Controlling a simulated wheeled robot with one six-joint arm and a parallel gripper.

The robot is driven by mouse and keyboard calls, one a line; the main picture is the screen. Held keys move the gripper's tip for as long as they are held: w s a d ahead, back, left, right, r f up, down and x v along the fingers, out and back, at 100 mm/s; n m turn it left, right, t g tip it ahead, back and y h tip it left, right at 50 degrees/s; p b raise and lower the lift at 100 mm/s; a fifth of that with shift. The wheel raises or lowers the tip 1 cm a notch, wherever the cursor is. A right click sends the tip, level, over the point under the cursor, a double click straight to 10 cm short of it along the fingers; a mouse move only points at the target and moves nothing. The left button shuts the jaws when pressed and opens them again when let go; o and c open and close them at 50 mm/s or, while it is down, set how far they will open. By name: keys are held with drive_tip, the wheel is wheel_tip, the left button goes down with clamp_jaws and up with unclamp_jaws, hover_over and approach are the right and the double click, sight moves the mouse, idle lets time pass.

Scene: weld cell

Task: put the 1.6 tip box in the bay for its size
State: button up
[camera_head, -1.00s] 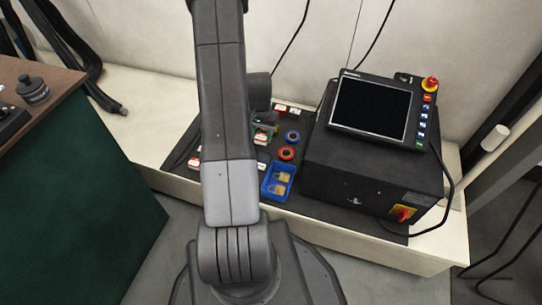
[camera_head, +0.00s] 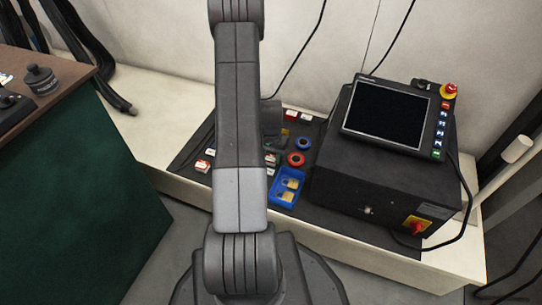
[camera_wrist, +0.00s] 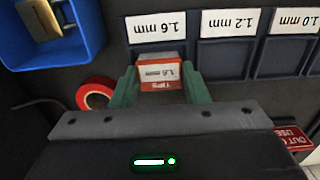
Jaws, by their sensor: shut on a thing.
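The 1.6 tip box (camera_wrist: 161,84), orange-red with a white label reading 1.6 mm, is between the two green fingers of my gripper (camera_wrist: 160,82) in the wrist view. My gripper is shut on it. The bay (camera_wrist: 157,49) marked by the white 1.6 mm label (camera_wrist: 157,27) lies just beyond the box, which covers its near part. The gap in height between box and bay cannot be told. In the head view, my arm hides most of the gripper and bays.
Bays marked 1.2 mm (camera_wrist: 231,22) and 1.0 mm (camera_wrist: 297,21) sit to the right. A blue bin (camera_wrist: 84,29) and a red ring (camera_wrist: 95,93) are left of the gripper.

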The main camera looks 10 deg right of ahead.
sight(271, 158)
drive_tip(key=o, duration=1)
wheel_tip(271, 158, up, 12)
drive_tip(key=p, duration=0.4)
drive_tip(key=shift+p, duration=0.4)
drive_tip(key=shift+r, duration=0.1)
